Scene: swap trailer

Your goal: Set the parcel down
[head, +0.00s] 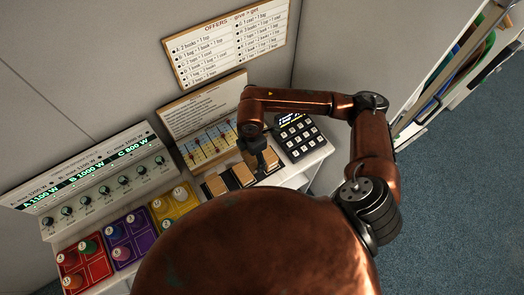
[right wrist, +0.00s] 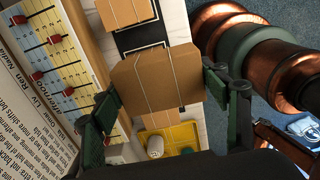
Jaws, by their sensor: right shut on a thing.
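In the right wrist view my right gripper (right wrist: 163,85) is shut on a brown box-shaped parcel (right wrist: 150,75) with thin pale lines across its top. A finger lies on each side of it. A second brown parcel (right wrist: 125,12) lies beyond it, past a dark pad with a pale outline (right wrist: 141,42). In the head view the right gripper (head: 262,152) points down over a row of dark pads with brown parcels (head: 242,174). I cannot tell whether the held parcel touches the surface below. My left gripper is not in view.
A keypad (head: 300,138) stands right of the row. A yellow tray (head: 174,205), a purple tray (head: 131,237) and a red tray (head: 84,266) lie to the left. A chart board with red markers (head: 208,139) and a panel with knobs (head: 98,182) stand behind.

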